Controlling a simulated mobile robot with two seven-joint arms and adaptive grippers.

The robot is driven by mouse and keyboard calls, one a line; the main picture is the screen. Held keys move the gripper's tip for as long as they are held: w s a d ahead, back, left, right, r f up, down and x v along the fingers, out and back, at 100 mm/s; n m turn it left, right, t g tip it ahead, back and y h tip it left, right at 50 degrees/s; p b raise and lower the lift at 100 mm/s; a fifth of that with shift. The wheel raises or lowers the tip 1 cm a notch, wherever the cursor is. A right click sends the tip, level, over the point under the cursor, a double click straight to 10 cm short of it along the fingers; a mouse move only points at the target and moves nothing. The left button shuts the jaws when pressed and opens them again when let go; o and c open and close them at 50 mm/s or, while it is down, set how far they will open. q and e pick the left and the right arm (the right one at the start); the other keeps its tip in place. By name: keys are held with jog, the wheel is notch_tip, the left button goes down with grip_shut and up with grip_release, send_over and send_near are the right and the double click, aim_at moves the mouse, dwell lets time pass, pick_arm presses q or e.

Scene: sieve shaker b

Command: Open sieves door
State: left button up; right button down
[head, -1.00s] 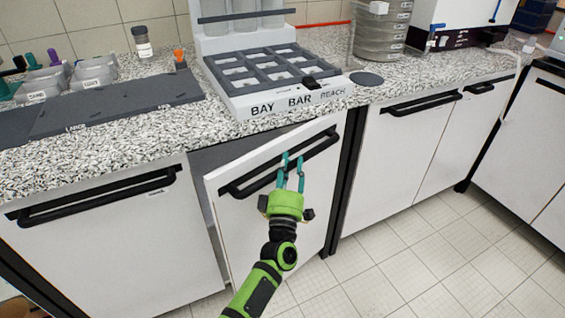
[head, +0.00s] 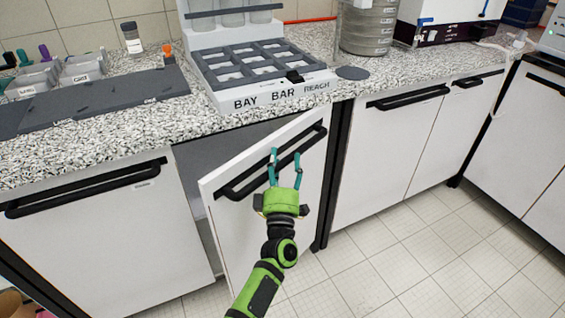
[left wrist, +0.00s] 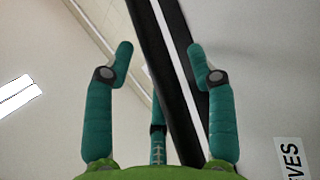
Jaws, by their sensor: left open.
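The sieves door (head: 262,200) is a white cabinet panel under the counter. It stands partly open, its left edge swung out and its right side by the dark post. Its black bar handle (head: 239,188) slants across the upper front. My left gripper (head: 285,158), green with teal fingers, is open at the handle. In the left wrist view, the black handle (left wrist: 182,85) runs between the spread fingers of the gripper (left wrist: 160,58); contact is unclear. A label ending in "VES" (left wrist: 291,158) shows on the panel there. My right gripper is not in view.
A dark gap (head: 225,150) shows behind the door. A closed white cabinet front (head: 100,240) is on the left, and another (head: 385,150) on the right. The speckled counter (head: 90,145) above carries a grey compartment rack (head: 262,88) and trays. The tiled floor (head: 400,260) at right is clear.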

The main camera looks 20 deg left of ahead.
pick_arm(q)
jog(key=v, duration=1.2)
jog(key=shift+c, duration=0.4)
